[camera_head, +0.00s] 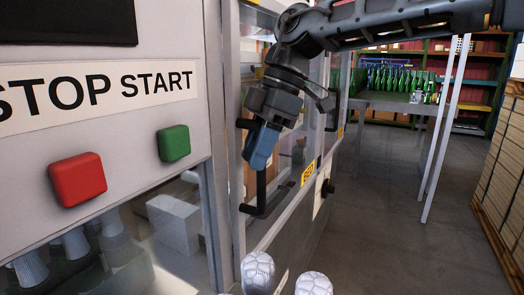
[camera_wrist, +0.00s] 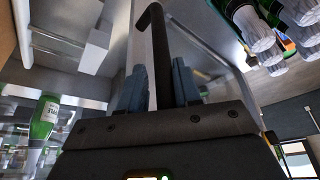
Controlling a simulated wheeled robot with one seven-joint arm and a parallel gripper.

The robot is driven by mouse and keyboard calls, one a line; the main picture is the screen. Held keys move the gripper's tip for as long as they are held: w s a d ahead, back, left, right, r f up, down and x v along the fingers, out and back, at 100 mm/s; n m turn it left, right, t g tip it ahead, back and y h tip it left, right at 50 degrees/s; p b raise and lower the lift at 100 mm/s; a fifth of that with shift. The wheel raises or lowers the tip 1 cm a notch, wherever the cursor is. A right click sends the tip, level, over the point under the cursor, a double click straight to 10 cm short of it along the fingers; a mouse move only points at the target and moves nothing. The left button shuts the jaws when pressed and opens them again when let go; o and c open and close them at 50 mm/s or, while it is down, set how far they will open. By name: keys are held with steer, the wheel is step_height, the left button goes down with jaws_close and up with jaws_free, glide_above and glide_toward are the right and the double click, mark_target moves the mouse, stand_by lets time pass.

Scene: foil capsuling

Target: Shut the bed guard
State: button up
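The bed guard (camera_head: 296,201) is a framed clear panel on the machine's side, right of the button panel in the head view. It has a yellow label (camera_head: 308,172) and a black bar handle (camera_head: 261,190). I cannot tell how far the guard stands open. My gripper (camera_head: 262,146) is at the upper part of this handle, and its blue-grey fingers hide some of it. In the wrist view the handle (camera_wrist: 161,60) runs between the two fingers of my gripper (camera_wrist: 159,88), with little gap on either side.
A red button (camera_head: 77,179) and a green button (camera_head: 173,143) are on the panel at left. A second dark handle (camera_head: 333,108) is farther along the machine. A table (camera_head: 394,102) with green bottles stands behind. Stacked crates (camera_head: 503,170) are at right, with clear floor (camera_head: 400,230) between.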

steer(key=shift+o, duration=1.2)
steer(key=shift+a, duration=0.3)
steer(key=v, duration=0.8)
steer(key=shift+d, duration=0.2)
